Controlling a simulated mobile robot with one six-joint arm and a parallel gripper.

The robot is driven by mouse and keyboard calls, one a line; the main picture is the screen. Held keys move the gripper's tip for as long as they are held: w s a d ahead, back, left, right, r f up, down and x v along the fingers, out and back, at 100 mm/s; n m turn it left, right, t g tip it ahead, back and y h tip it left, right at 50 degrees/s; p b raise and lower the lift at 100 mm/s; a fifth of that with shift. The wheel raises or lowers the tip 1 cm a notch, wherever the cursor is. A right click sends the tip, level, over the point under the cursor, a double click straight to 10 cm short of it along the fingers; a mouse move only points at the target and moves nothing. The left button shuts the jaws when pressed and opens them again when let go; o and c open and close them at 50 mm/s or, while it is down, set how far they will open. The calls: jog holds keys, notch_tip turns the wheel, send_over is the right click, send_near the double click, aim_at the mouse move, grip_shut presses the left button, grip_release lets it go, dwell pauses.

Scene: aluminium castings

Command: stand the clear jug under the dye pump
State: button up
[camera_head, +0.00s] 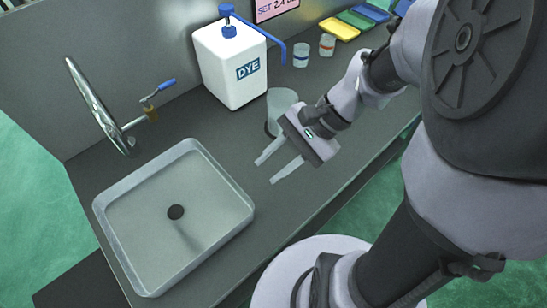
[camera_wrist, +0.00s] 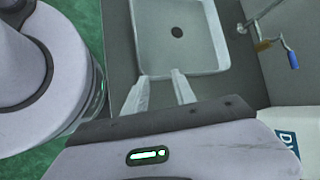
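The clear jug (camera_head: 274,108) stands upright on the dark counter beside the white dye container (camera_head: 222,72). It is partly hidden behind my gripper. The blue dye pump (camera_head: 229,20) sits on top of the container, and its spout (camera_head: 272,42) reaches out to the right and bends down. In the head view the jug is below the spout tip; I cannot tell if it is directly under it. My gripper (camera_head: 265,171) is open and empty, in front of the jug, with its fingers pointing toward the sink. The open fingers also show in the wrist view (camera_wrist: 159,76), without the jug.
A grey sink (camera_head: 222,178) is set in the counter at left, with a tap (camera_head: 100,105) behind it. Two small cups (camera_head: 301,55) (camera_head: 327,45) and several coloured trays (camera_head: 339,28) stand at the back right. A sign (camera_head: 272,8) is on the back wall.

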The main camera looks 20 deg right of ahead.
jog(key=s+a+r+n+t+h, duration=0.2)
jog(key=s+r+n+t+h, duration=0.2)
jog(key=r+n, duration=0.4)
jog(key=shift+s+a+r+t+h, duration=0.15)
jog(key=shift+s+a+t+h, duration=0.25)
jog(key=shift+h, duration=0.6)
